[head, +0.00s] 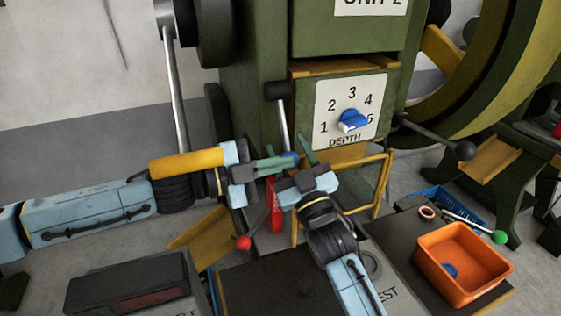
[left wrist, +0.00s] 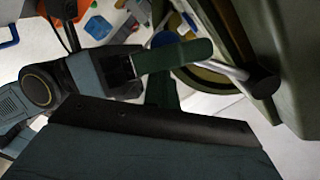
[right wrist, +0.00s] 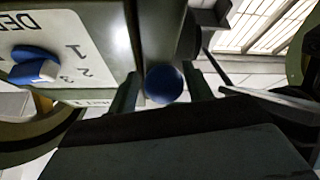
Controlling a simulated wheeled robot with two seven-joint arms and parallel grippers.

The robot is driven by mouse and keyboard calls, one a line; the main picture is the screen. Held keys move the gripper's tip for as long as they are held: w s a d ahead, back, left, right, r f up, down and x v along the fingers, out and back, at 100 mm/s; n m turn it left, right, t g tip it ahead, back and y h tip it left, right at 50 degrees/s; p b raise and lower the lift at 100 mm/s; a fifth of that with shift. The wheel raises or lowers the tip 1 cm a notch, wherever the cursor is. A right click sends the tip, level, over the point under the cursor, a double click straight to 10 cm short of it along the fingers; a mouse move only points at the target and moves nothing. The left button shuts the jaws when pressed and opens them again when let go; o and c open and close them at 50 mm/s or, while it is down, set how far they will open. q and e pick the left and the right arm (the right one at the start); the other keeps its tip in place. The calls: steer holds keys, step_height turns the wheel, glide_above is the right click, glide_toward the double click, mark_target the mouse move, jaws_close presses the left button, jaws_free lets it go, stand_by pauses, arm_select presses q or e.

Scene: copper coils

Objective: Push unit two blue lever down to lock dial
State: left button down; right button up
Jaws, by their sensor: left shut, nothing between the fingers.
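The blue lever is a silver rod (head: 284,125) that hangs down from a black pivot on the green press, ending in a blue ball (head: 291,159). In the right wrist view the blue ball (right wrist: 163,83) sits between the right gripper's fingers. My right gripper (head: 303,152) is open around it; contact cannot be told. My left gripper (head: 285,164) is shut and empty, with its tips close beside the ball. In the left wrist view a green finger partly hides the ball.
A black-knobbed lever (head: 466,151) sticks out at the press's right. A red-knobbed lever (head: 243,243) is below my left gripper. An orange bin (head: 465,262) and a green-knobbed rod (head: 499,237) are at the right. A yellow frame (head: 383,185) stands beside my right gripper.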

steer(key=shift+s+a+r, duration=0.3)
